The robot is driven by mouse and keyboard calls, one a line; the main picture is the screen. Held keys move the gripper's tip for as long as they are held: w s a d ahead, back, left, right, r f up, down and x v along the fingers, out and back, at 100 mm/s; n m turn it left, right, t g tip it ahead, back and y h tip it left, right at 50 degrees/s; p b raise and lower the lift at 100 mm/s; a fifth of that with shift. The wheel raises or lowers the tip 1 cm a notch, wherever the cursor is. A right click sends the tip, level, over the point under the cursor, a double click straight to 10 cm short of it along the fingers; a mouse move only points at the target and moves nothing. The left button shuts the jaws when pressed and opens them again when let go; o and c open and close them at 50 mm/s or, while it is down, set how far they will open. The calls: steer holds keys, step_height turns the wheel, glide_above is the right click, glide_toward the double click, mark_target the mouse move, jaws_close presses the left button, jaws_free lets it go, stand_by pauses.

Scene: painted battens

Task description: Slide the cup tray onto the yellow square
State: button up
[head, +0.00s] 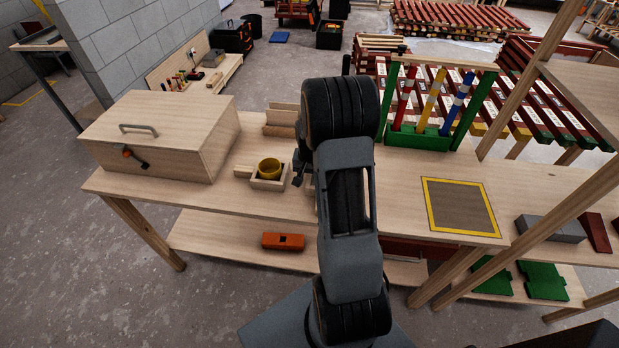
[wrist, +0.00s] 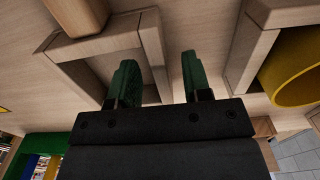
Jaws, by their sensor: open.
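The cup tray (head: 257,184) is a small pale wooden tray on the bench, left of my arm in the head view, with a yellow cup (head: 269,168) in it. In the wrist view its wall (wrist: 243,60) and the cup (wrist: 297,72) are at the right. The yellow square (head: 428,205) is a yellow outline around a grey patch on the right of the bench. My gripper (wrist: 160,65) is open. A wall of a second wooden tray (wrist: 151,50) shows between its green fingers; contact is unclear. The cup tray is apart from the fingers, to their right.
A wooden box (head: 155,135) stands at the bench's left. A green rack (head: 430,137) with coloured battens stands behind the square. A shelf post (head: 540,245) rises at right.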

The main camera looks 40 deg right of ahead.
steer(key=shift+f, duration=0.5)
steer(key=shift+c, duration=0.4)
jaws_close()
